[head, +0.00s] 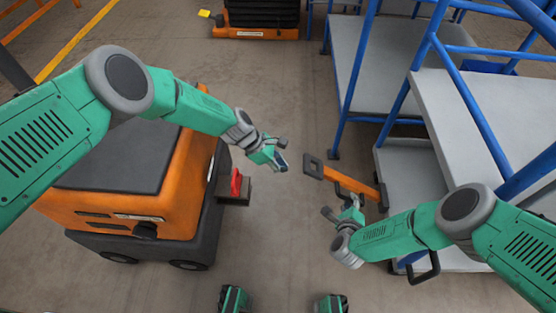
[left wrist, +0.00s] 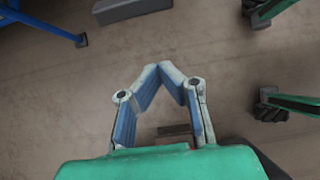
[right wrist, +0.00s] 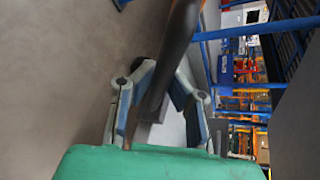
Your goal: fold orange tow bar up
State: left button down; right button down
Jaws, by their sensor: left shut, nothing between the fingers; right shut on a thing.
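The orange tow bar (head: 346,181) extends from the lower end of the blue-framed shelf cart (head: 395,165) toward the left. It has a dark ring at its free end (head: 313,167) and a dark part at the cart end. My right gripper (head: 352,202) is at the bar's near side and shut on it. In the right wrist view a dark length of the bar (right wrist: 180,35) passes between the fingers (right wrist: 160,92). My left gripper (head: 278,160) is shut and empty, left of the ring and apart from it. Its fingertips meet in the left wrist view (left wrist: 162,70).
An orange and grey tow vehicle (head: 150,190) stands at the left, with a red-topped hitch (head: 236,184) facing the cart. Bare floor (head: 275,230) lies between them. Another orange vehicle (head: 255,32) stands at the back. Blue posts and shelves close off the right side.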

aim_at(305, 166)
jog(key=shift+s+a+f, duration=0.15)
jog(key=shift+s+f, duration=0.05)
jog(key=shift+s, duration=0.15)
pick_arm(q)
jog(key=shift+d+f, duration=0.15)
jog(key=shift+d, duration=1.15)
jog(key=shift+d+f, duration=0.15)
jog(key=shift+d, duration=1.15)
jog(key=shift+w, duration=0.1)
jog(key=shift+d+r, duration=0.55)
jog(key=shift+r, duration=0.55)
pick_arm(e)
jog(key=shift+r, duration=0.1)
pick_arm(q)
jog(key=shift+d, duration=0.1)
pick_arm(e)
jog(key=shift+s+a, duration=0.1)
pick_arm(q)
jog(key=shift+f, duration=0.1)
pick_arm(e)
jog(key=c, duration=1.6)
grip_release()
jog(key=shift+o, duration=0.3)
